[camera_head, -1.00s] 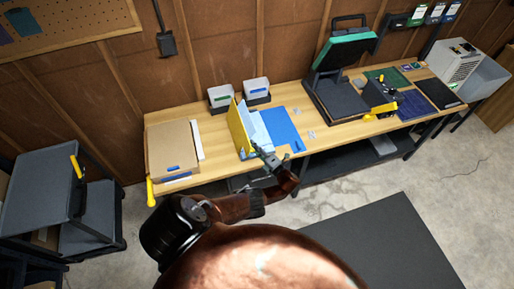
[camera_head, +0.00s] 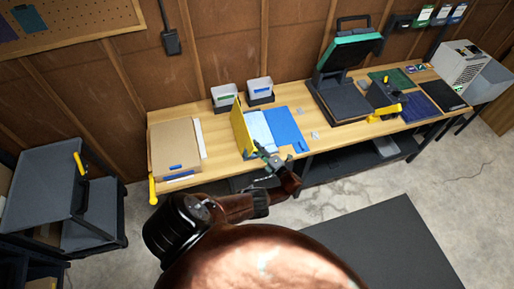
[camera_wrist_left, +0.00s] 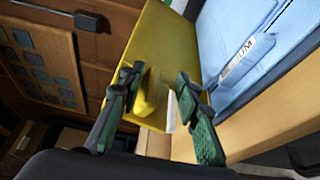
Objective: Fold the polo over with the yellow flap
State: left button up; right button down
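The yellow flap (camera_head: 242,131) stands steeply raised at the left of the blue folding board (camera_head: 285,125). The light blue polo (camera_head: 260,129) lies on the board to the right of the flap; it also shows in the left wrist view (camera_wrist_left: 232,40), with a pale size strip (camera_wrist_left: 245,60) on it. My left gripper (camera_head: 266,155) is at the front edge of the board, by the flap's lower front corner. In the left wrist view the fingers (camera_wrist_left: 158,98) are apart, with the flap's yellow tab (camera_wrist_left: 150,92) between them. Contact is unclear. My right gripper is out of view.
A cardboard-coloured stack (camera_head: 175,146) lies left of the board on the wooden bench. A heat press (camera_head: 340,80) and a dark device with yellow handles (camera_head: 382,95) stand to the right. A grey cart (camera_head: 45,185) is at far left.

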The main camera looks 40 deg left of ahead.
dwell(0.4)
pick_arm(q)
jog(key=s+d, duration=0.1)
jog(key=d, duration=1.1)
jog(key=shift+s+r, duration=0.15)
jog(key=shift+s, duration=0.2)
jog(key=shift+a, duration=0.1)
